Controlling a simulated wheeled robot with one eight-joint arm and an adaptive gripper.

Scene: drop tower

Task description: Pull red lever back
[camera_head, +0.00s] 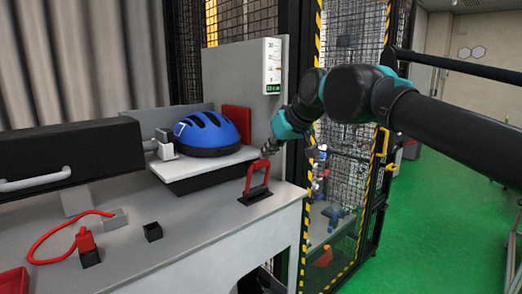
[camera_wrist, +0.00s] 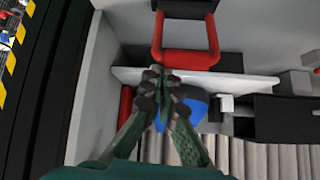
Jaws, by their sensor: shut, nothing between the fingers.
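The red lever (camera_head: 249,177) is a U-shaped handle on a black base, standing upright near the right end of the grey bench. In the wrist view its red crossbar (camera_wrist: 192,58) is near the top of the picture, just beyond my fingertips. My gripper (camera_head: 267,149) is shut and empty. It is close above the handle's top bar in the head view, and its fingertips (camera_wrist: 162,88) meet in the wrist view. I cannot tell whether they touch the bar.
A blue helmet (camera_head: 206,131) sits on a white ledge behind the lever. A caged tower with yellow-black striped edges (camera_head: 310,200) is right of the bench. A red cable (camera_head: 62,232) and a black block (camera_head: 152,232) lie at left.

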